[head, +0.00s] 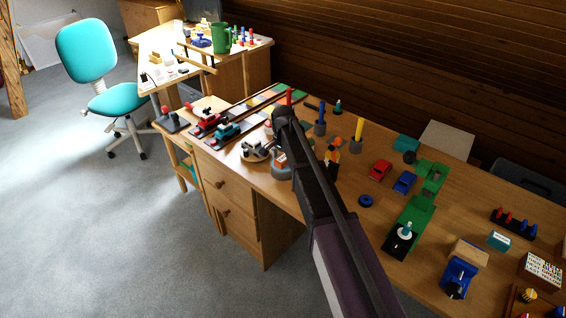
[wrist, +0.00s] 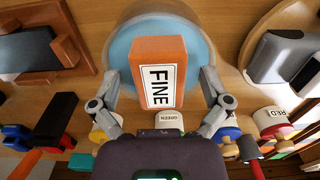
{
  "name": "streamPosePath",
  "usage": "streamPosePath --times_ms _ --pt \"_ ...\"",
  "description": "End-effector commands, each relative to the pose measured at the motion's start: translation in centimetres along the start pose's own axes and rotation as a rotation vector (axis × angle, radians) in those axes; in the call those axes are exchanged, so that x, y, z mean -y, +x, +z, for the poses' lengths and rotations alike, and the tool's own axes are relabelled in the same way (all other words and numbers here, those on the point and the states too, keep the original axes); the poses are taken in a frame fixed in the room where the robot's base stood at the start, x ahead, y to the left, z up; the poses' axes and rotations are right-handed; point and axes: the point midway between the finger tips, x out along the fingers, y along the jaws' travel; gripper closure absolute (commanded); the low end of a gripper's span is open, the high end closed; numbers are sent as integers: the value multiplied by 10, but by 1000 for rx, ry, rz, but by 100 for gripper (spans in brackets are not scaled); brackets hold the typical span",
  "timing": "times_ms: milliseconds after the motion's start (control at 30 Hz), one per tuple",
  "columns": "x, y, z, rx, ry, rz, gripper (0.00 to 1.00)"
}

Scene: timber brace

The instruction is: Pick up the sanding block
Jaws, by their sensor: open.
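The sanding block (wrist: 160,72) is orange with a white label reading "FINE". It sits in a round light-blue dish (wrist: 125,45) with a grey rim in the wrist view. My gripper (wrist: 160,80) is open, with one finger on each side of the block. I see no clear contact between fingers and block. In the head view the block (head: 281,160) shows as a small orange and white patch beside my arm, which hides part of the dish and the gripper.
A grey peg holder with a yellow rod (head: 357,133), red (head: 380,170) and blue (head: 404,182) cars are to the right. The wooden bench is crowded.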

Motion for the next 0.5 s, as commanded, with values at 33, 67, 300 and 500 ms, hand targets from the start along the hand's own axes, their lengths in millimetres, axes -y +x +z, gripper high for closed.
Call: streamPosePath --times_ms 33,67,300,500 --pt "0 0 0 0 0 0 3" --pt "0 0 0 0 0 0 3" --pt "0 0 0 0 0 0 59" --pt "0 0 0 0 0 0 98"
